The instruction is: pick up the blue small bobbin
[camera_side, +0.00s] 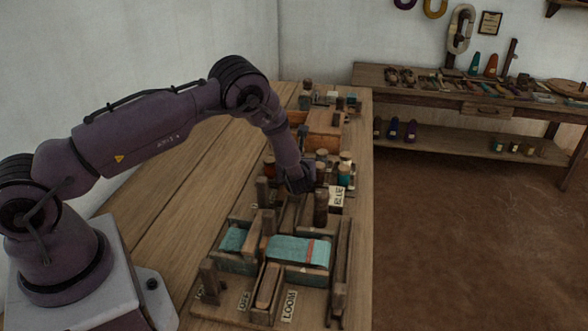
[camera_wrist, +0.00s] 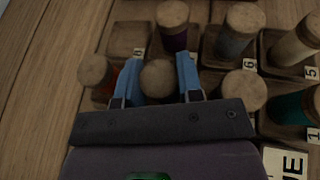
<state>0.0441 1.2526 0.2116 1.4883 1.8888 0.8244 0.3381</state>
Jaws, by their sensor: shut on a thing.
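In the wrist view my gripper (camera_wrist: 158,70) has its two blue fingers on either side of a bobbin with a round wooden top (camera_wrist: 158,80). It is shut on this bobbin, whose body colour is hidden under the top. I cannot tell from its colour that it is the blue small bobbin. In the side view my gripper (camera_side: 302,188) is low among the bobbins and hides the one it holds. I cannot tell whether that bobbin is lifted.
Close around stand a red bobbin (camera_wrist: 96,74), a purple bobbin (camera_wrist: 174,28), a grey-blue bobbin (camera_wrist: 236,38), a cream bobbin (camera_wrist: 297,44) and a teal bobbin (camera_wrist: 297,106). One square holder (camera_wrist: 129,38) looks empty. A BLUE card (camera_side: 337,197) and the loom (camera_side: 297,250) are near.

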